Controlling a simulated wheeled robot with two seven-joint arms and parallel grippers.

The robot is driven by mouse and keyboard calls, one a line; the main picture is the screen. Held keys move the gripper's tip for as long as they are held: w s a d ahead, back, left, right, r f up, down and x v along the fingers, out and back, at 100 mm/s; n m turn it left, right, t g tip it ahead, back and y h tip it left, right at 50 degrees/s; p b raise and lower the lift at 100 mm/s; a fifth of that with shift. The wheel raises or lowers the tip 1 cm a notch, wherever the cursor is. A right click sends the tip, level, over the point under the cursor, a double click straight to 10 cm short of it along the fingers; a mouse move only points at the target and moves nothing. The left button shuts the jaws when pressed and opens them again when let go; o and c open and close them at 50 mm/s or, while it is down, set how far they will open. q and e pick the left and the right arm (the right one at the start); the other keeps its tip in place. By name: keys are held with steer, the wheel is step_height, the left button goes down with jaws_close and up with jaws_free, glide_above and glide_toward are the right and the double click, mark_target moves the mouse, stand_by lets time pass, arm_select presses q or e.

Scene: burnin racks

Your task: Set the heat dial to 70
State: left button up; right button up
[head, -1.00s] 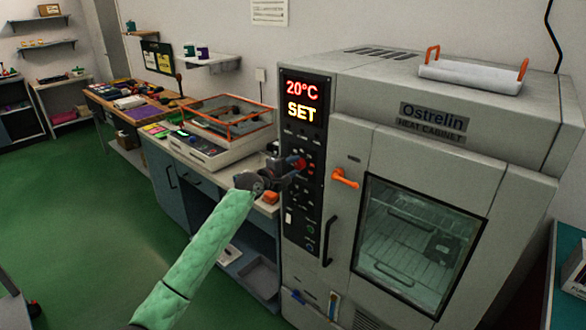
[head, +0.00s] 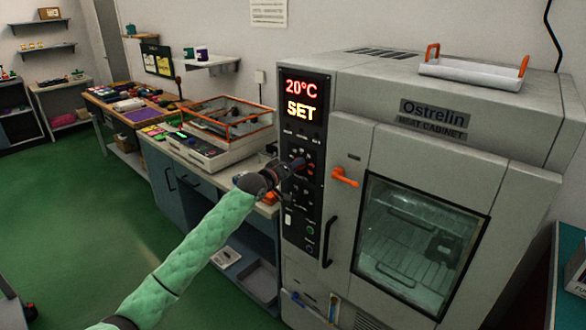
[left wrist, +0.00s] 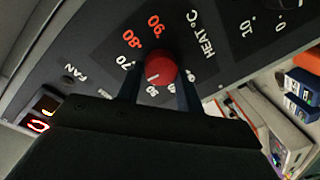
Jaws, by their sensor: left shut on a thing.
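The heat dial (left wrist: 160,67) is a round red knob on the dark control panel, with printed numbers around it. 70, 80 and 90 show at its left and top in the left wrist view. Its white mark points down and slightly left in that picture, toward small white numbers partly hidden by my gripper. My left gripper (left wrist: 158,84) is shut on the dial, one finger on each side. In the head view my left gripper (head: 294,167) is at the panel and mostly covers the dial. The display (head: 301,99) reads 20°C and SET. My right gripper is not in view.
The grey heat cabinet (head: 370,95) has an orange latch (head: 344,177) and a dark door handle (head: 329,242) right of the panel. A bench with an orange-framed case (head: 228,125) stands at left. Another numbered dial (left wrist: 284,2) shows at the wrist view's top right.

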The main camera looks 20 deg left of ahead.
arm_select(q)
steer(key=m, duration=0.2)
steer(key=m+b, duration=0.1)
steer(key=m, duration=0.3)
steer(key=shift+s+d+f, duration=0.1)
steer(key=shift+d+f, duration=0.1)
steer(key=shift+f, duration=0.1)
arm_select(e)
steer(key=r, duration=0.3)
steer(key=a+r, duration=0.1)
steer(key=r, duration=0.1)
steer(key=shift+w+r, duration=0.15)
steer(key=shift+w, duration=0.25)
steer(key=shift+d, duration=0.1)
arm_select(q)
steer(key=o, duration=1)
steer(key=shift+b+v, duration=1.4)
steer(key=shift+v, duration=2.5)
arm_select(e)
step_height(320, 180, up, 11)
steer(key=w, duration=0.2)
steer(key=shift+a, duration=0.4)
